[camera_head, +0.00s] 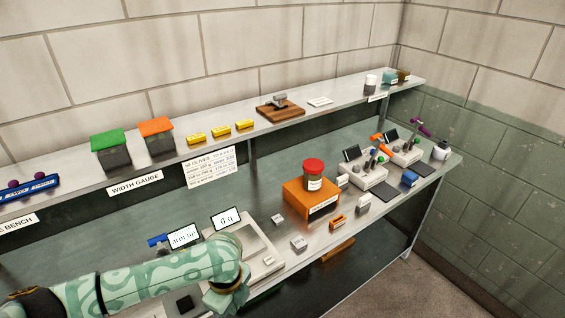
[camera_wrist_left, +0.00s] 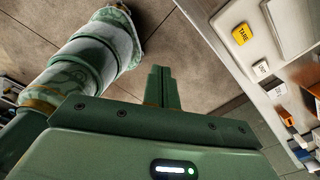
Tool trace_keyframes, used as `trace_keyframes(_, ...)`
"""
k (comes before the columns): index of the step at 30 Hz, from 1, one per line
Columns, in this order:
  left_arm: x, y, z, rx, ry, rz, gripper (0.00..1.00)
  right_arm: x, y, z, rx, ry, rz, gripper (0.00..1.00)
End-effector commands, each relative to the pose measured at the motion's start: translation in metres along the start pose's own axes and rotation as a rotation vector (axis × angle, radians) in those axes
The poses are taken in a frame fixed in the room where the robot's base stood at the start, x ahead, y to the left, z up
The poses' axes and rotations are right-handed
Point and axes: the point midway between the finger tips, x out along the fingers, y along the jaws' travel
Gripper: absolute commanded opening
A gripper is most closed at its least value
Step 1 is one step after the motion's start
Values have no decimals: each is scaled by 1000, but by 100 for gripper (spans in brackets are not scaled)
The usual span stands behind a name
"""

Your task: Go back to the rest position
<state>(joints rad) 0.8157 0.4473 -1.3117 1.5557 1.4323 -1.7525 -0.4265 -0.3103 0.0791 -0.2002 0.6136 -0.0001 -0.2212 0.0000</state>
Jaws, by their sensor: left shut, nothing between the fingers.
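My left arm comes in from the lower left in the head view and ends in my left gripper (camera_head: 227,295) at the front edge of the bench, beside the scale (camera_head: 262,262). In the left wrist view the fingers of my left gripper (camera_wrist_left: 161,88) are together with nothing between them. They point out over the tiled floor, clear of the bench edge. My right gripper is in neither view.
The bench (camera_head: 290,203) carries an orange box (camera_head: 310,203) with a red-lidded jar (camera_head: 313,174) and small devices at the right. A shelf (camera_head: 215,142) runs above. The floor (camera_wrist_left: 190,55) left of the bench is clear in the wrist view.

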Motion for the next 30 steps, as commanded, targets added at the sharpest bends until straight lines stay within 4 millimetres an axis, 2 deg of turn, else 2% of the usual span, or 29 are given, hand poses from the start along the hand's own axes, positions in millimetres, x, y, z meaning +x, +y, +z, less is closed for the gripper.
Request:
trace_keyframes(1, 0, 0, 0, 0, 0, 0, 0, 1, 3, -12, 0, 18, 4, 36)
trace_keyframes(3, 11, -2, -2, -44, 17, -12, 0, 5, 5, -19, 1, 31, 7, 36)
trace_keyframes(11, 57, -14, -5, -269, 91, -76, 0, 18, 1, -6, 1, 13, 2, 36)
trace_keyframes(14, 82, -17, -4, -382, 123, -103, 0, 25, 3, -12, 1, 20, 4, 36)
trace_keyframes(20, 156, -8, 4, -683, 183, -155, 0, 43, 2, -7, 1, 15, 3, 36)
trace_keyframes(23, 201, 10, 12, -847, 199, -175, 0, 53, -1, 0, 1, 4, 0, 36)
trace_keyframes(26, 255, 42, 18, -1024, 201, -185, 0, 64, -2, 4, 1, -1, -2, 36)
trace_keyframes(29, 319, 98, 22, -1216, 182, -184, 0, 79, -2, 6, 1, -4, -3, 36)
trace_keyframes(30, 343, 126, 21, -1287, 169, -180, 0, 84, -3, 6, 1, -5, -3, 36)
